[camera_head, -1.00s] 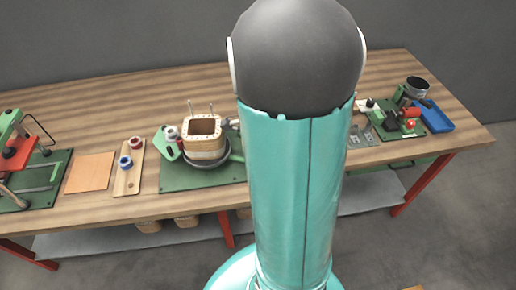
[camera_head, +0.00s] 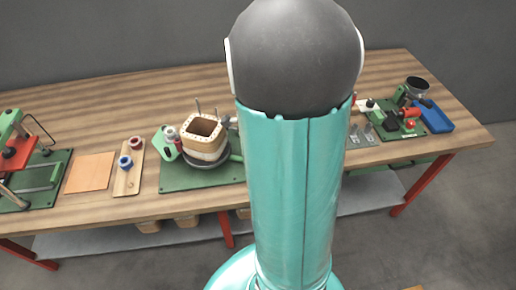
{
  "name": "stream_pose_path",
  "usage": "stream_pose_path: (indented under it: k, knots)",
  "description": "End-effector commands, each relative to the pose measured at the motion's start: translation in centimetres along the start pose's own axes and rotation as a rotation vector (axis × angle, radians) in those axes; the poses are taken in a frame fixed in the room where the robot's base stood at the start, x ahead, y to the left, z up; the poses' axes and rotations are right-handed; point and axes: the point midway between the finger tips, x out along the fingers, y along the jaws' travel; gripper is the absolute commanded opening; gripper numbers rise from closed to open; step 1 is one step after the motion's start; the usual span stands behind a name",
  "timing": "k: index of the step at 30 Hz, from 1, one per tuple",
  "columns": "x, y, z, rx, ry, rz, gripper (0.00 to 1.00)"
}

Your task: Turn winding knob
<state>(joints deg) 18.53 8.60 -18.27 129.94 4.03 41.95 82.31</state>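The winding station stands on a green base plate (camera_head: 185,180) on the bench, left of my arm. On it a square wooden coil former (camera_head: 202,133) with a hole in its top and upright pins sits on a dark round turntable (camera_head: 207,174). A green bracket (camera_head: 160,145) with small white and red round parts stands at its left. A green handle-like part (camera_head: 237,156) shows at its right, partly behind my arm. I cannot tell which part is the winding knob. My gripper is not visible; my own arm blocks the middle of the view.
The wooden bench (camera_head: 90,101) has a wooden strip with two blue-and-red spools (camera_head: 125,162), an orange board (camera_head: 90,173) and a green-and-red press (camera_head: 18,150) at left. At right are a green fixture (camera_head: 405,120) and a blue tray (camera_head: 435,115).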

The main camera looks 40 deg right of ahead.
Motion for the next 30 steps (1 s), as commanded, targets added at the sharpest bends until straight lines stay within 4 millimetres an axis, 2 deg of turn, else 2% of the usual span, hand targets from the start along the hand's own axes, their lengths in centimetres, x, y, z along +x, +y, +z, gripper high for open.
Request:
stream_pose_path:
  k: [22,23,26,30]
  knots:
    - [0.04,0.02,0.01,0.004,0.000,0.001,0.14]
    - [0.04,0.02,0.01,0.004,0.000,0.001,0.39]
    - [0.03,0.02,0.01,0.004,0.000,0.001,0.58]
    - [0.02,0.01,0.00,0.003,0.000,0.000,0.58]
